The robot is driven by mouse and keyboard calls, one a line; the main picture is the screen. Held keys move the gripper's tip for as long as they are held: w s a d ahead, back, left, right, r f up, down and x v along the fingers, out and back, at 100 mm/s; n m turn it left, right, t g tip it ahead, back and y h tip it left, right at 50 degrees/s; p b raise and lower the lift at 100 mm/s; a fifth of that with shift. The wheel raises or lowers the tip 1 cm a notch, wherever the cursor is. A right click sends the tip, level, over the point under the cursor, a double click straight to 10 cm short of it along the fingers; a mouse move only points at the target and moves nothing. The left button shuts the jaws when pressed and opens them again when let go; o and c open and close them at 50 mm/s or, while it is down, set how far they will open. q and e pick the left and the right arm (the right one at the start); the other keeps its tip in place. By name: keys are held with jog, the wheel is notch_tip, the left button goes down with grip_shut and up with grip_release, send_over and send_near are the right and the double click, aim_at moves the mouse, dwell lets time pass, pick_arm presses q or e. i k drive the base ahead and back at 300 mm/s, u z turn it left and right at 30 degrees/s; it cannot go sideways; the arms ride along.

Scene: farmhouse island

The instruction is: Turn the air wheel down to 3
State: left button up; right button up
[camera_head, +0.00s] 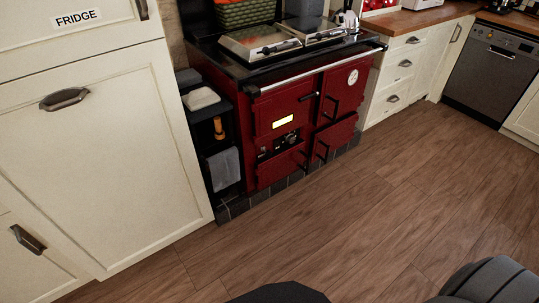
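A dark red range cooker (300,95) stands against the wall at the top middle of the head view. On its left side, below a glowing yellow panel (283,121), is a dark recess with small round fittings (291,139). One of these may be the air wheel, but it is too small to tell, and no number can be read. A red lower door (281,166) sits just under the recess. Neither gripper shows. Only dark rounded parts of my own body show at the bottom edge, well away from the cooker.
A dark narrow shelf (217,150) with cloths stands left of the cooker, beside a cream fridge cabinet (95,150). Cream drawers (397,80) and a grey dishwasher (490,70) are to the right. The wooden floor (350,215) in front is clear.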

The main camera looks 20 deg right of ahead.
aim_at(291, 139)
jog(key=z, duration=0.6)
jog(key=i, duration=0.45)
jog(key=z, duration=0.95)
jog(key=i, duration=0.95)
jog(key=u, duration=0.5)
jog(key=i, duration=0.75)
jog(key=u, duration=0.7)
